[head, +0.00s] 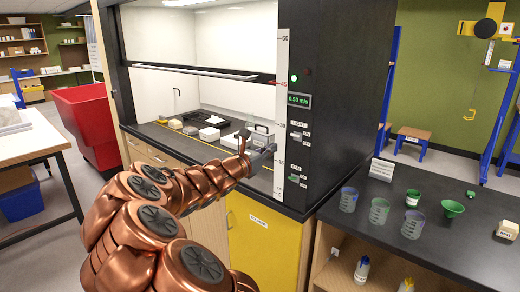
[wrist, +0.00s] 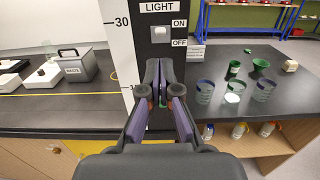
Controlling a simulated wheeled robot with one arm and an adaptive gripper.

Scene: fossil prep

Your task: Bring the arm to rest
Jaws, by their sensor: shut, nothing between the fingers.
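My gripper (head: 262,151) is at the end of my copper-coloured arm, which reaches forward to the front of the fume hood (head: 348,100). In the wrist view my gripper (wrist: 159,72) is shut, its two fingers together with nothing held. It points at the hood's dark control post, just below the LIGHT switch (wrist: 158,31). The LIGHT switch also shows in the head view (head: 297,136), with a green lower switch (head: 293,178) beneath it. I cannot tell whether the fingertips touch the post.
A black bench (head: 400,245) at right holds several cups, a green funnel (head: 452,208) and a small sign (head: 382,169). Inside the hood are trays and a grey WASTE box (wrist: 75,66). A red bin (head: 88,122) and white table (head: 30,145) stand left, with floor between table and hood.

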